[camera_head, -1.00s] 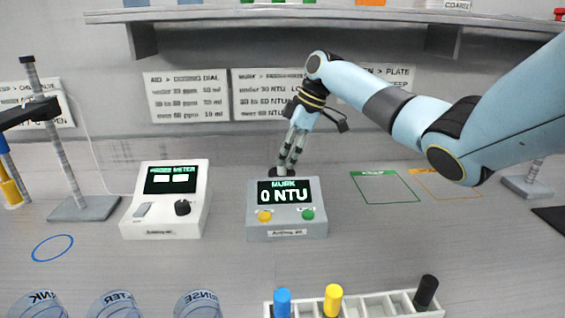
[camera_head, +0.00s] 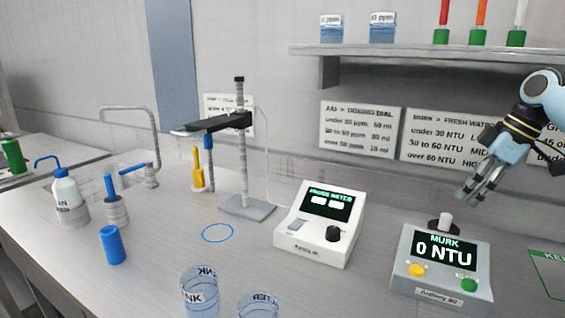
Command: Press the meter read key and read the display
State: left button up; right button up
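The murk meter (camera_head: 440,264) is a grey box at the lower right. Its dark display (camera_head: 444,248) reads "MURK 0 NTU" in light letters. A yellow key (camera_head: 416,270) and a green key (camera_head: 468,285) sit below the display; their labels are too small to read. A pale upright piece with a dark collar (camera_head: 445,221) stands at the meter's top back. My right gripper (camera_head: 470,197) is above and to the right of that piece, apart from it, with its fingers slightly spread and nothing between them. My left gripper is not in view.
A white probe meter (camera_head: 318,225) with a black knob stands left of the murk meter. Beyond it is a stand (camera_head: 241,160) with a black arm. Glass beakers (camera_head: 200,292), a blue cylinder (camera_head: 112,246) and a wash bottle (camera_head: 66,190) stand left. Bench around the blue ring (camera_head: 218,233) is clear.

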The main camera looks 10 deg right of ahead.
aim_at(468, 284)
jog(key=k+j, duration=0.35)
jog(key=j, duration=0.15)
jog(key=k+j, duration=0.75)
jog(key=j, duration=0.3)
